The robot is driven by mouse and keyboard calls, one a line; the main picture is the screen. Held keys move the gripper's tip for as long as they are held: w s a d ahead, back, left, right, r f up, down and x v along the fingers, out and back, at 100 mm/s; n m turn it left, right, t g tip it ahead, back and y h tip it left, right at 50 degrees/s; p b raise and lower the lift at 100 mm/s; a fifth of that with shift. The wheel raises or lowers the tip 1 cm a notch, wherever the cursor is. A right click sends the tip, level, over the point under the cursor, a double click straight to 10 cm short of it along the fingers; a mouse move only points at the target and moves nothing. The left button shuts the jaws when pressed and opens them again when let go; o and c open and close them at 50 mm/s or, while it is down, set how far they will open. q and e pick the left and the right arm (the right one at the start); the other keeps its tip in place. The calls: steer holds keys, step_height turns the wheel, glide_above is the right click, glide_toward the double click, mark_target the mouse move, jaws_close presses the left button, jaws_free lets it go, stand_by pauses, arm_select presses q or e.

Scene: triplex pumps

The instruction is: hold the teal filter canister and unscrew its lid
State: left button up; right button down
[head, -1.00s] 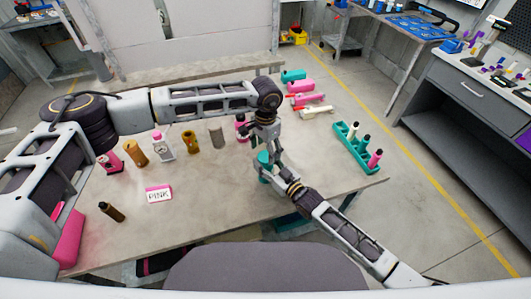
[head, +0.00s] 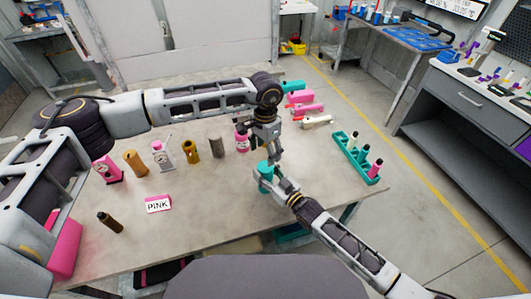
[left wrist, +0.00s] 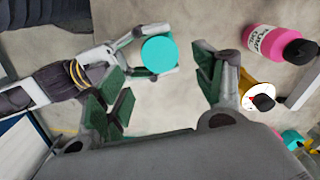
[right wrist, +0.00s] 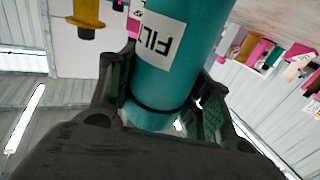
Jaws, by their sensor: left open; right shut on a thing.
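The teal filter canister (head: 264,182) stands near the front right of the table, upright as far as I can tell. My right gripper (head: 281,184) is shut around its body. In the right wrist view the canister (right wrist: 178,65) sits between the fingers, its white label partly showing. My left gripper (head: 267,150) is open above the canister, pointing down. In the left wrist view the round teal lid (left wrist: 159,54) shows between the open green-padded fingers, toward the top of the picture, untouched by them.
A pink bottle (head: 242,142) stands close behind the canister. Several gauges and cylinders line the table's left, with a PINK sign (head: 158,203) in front. A teal rack (head: 353,160) is at the right edge. The table front between sign and canister is clear.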

mark_target(265, 166)
arm_select(q)
steer(key=shift+f, duration=0.1)
steer(key=shift+f, duration=3.95)
steer(key=c, duration=0.9)
steer(key=o, duration=1)
steer(key=shift+r, duration=2.3)
